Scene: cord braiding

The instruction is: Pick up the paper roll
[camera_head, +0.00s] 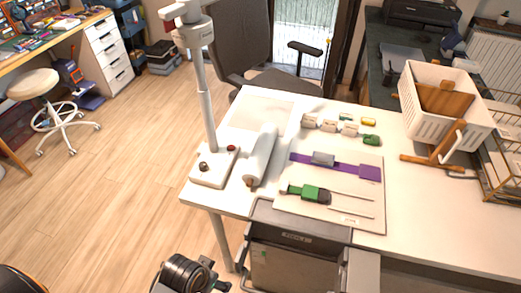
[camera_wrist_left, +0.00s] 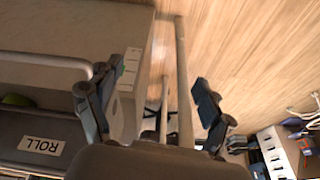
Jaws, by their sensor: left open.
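The paper roll (camera_head: 262,154) is a white cylinder lying on the left part of the white table, beside the white base of a stand. It does not show clearly in the left wrist view. My left gripper (camera_wrist_left: 150,88) is open, with its two dark fingers apart and nothing between them. It is low, beside the table's left end, with table legs and wood floor beyond it. In the head view, part of my left arm shows at the bottom, left of the table and well short of the roll. My right gripper is not in view.
The stand base (camera_head: 214,166) and its pole rise close to the roll's left. A board (camera_head: 345,215) with cords and clips lies to its right. A white basket (camera_head: 419,115) is at right.

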